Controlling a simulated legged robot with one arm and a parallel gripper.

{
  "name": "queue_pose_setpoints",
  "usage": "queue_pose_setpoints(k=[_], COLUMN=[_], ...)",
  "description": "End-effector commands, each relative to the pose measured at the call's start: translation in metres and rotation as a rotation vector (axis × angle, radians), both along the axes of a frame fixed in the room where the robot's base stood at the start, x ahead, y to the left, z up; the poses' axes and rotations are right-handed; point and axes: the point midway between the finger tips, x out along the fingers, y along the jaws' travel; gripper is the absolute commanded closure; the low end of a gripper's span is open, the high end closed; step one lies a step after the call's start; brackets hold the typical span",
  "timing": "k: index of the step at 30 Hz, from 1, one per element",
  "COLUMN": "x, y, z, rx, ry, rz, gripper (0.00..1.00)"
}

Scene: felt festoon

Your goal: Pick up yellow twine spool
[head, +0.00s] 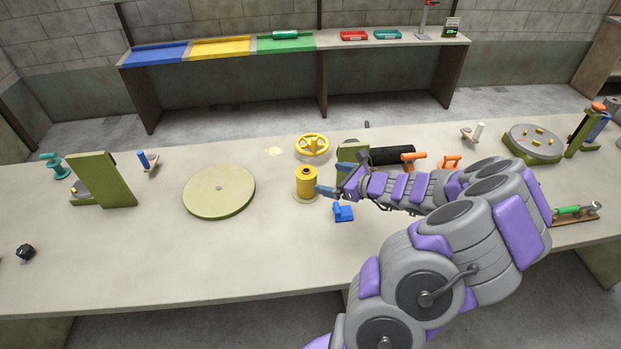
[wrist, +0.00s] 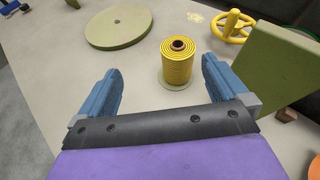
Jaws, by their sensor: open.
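The yellow twine spool (head: 306,182) stands upright on a small pale disc on the long table, near the middle in the head view. In the wrist view the spool (wrist: 177,62) is upright, with a dark hole in its top, ahead of the fingers and between their lines. My gripper (head: 337,180) is just right of the spool in the head view, its blue fingers pointing toward it. In the wrist view my gripper (wrist: 162,88) is open, with nothing between the fingers. The spool appears apart from both fingers.
A yellow handwheel (head: 312,145) stands behind the spool, and an olive turntable disc (head: 219,192) lies to its left. A blue block (head: 343,213) is below my gripper. An olive upright panel (wrist: 283,62) stands close to the right.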

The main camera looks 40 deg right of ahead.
Motion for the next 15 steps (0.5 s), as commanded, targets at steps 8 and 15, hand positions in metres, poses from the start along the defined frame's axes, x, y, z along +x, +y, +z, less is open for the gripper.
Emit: queue_pose_setpoints(k=[8,15], x=[-0.012,0.025], y=[-0.039,-0.042], z=[-0.028,-0.049], rx=[0.09,0.092], ry=[0.025,0.026], rz=[-0.144,-0.141], gripper=[0.0,0.0])
